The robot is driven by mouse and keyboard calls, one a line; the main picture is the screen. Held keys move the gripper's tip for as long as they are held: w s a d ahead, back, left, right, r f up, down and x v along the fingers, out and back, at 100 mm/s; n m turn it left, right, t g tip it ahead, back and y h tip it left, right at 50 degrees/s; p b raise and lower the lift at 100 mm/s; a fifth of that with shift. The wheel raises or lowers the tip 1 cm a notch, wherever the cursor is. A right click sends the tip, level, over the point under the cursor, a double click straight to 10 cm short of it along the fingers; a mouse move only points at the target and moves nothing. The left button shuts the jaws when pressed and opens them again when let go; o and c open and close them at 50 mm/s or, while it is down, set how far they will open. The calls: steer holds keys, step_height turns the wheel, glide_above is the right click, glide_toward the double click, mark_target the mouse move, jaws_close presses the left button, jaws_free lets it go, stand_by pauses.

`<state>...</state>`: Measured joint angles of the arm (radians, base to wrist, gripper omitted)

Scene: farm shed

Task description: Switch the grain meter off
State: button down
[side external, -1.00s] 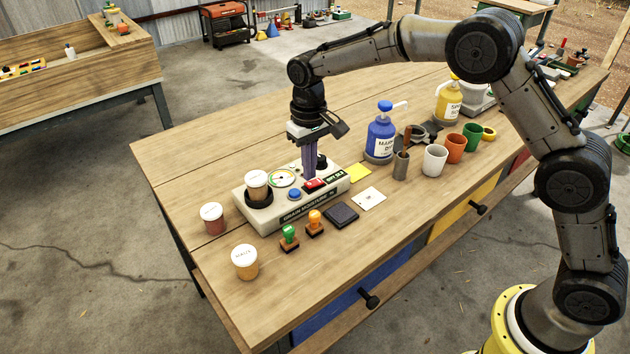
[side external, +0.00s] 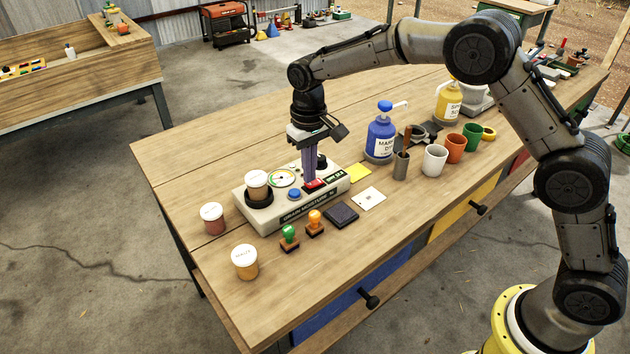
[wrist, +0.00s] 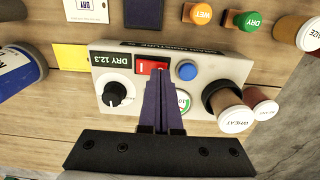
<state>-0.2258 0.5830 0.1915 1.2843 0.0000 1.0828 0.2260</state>
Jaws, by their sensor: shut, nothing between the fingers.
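The grain meter (side external: 262,215) is a pale box on the wooden table, with a round dial (side external: 282,179), a blue button (side external: 295,194) and a red rocker switch (side external: 315,184). In the wrist view the meter (wrist: 232,68) shows a black knob (wrist: 115,93), a display reading "DRY 12.3" (wrist: 108,60) and the red switch (wrist: 146,67). My gripper (side external: 310,180) is shut and empty, pointing down, its tips at the red switch. In the wrist view my fingertips (wrist: 160,72) cover part of the switch. I cannot tell how firmly they touch it.
A lidded sample cup (side external: 257,184) sits in the meter's well. Two more cups (side external: 211,217) (side external: 245,261) stand left and in front. Green (side external: 289,236) and orange (side external: 314,222) stamps and a dark pad (side external: 341,214) lie in front. A blue pump bottle (side external: 381,135) stands to the right.

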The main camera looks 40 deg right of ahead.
steer(key=shift+f, duration=0.6)
stand_by(0.3)
steer(key=shift+r, duration=3.55)
steer(key=shift+d, duration=0.1)
step_height(320, 180, up, 4)
steer(key=t, duration=0.1)
glide_above(315, 182)
steer(key=s+d+r+t, duration=0.1)
steer(key=s+d+r, duration=0.15)
steer(key=r, duration=0.45)
steer(key=s+d+r+m+t, duration=0.1)
steer(key=s+d+r, duration=0.15)
steer(key=s, duration=0.35)
steer(key=s+d+r+t, duration=0.1)
steer(key=s+d+r, duration=0.1)
steer(key=s+r, duration=0.35)
steer(key=s+d+f+t, duration=0.1)
steer(key=s+f, duration=0.1)
steer(key=s, duration=0.5)
steer(key=s+d+f+t, duration=0.1)
steer(key=s+d, duration=0.1)
steer(key=s, duration=0.5)
steer(key=s+f, duration=0.6)
steer(key=f, duration=0.2)
steer(key=shift+s+f+n, duration=0.2)
steer(key=shift+s+n, duration=0.1)
steer(key=shift+n, duration=0.1)
